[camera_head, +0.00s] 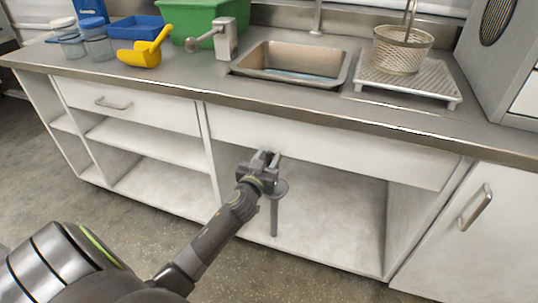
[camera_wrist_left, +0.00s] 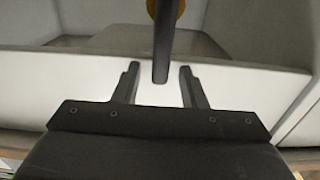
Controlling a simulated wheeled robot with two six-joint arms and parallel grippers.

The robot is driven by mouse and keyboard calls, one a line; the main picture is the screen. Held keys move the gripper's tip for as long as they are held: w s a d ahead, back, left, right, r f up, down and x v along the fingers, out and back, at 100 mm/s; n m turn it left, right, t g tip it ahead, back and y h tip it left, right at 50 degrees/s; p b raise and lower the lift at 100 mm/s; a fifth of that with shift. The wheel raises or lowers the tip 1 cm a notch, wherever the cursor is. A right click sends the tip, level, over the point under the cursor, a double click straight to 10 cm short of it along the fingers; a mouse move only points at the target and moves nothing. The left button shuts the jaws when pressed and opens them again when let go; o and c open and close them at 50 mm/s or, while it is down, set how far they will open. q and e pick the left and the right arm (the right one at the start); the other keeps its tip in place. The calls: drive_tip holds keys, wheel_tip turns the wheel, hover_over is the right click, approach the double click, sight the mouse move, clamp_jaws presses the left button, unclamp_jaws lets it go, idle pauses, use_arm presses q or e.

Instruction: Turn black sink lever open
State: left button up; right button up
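My left gripper (camera_head: 265,157) is in front of the white panel below the sink (camera_head: 293,65), at the open bay under the counter. Its two fingers stand apart in the left wrist view (camera_wrist_left: 160,82). A straight black bar (camera_wrist_left: 162,40), which looks like the lever, comes down from the top of that view and its end lies between the fingers, with gaps on both sides. In the head view a dark grey upright rod (camera_head: 274,218) with a round disc shows just below the gripper; the gripper hides its upper part. My right gripper is not in view.
The counter's front edge (camera_head: 300,106) runs above the gripper. On the counter are a green bin (camera_head: 200,22), a yellow scoop (camera_head: 145,50), a metal box with a knobbed arm (camera_head: 224,40), and a basket (camera_head: 401,50) on a drain rack. The bay floor is clear.

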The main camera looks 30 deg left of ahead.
use_arm(q)
drive_tip(key=shift+x, duration=0.85)
clamp_jaws()
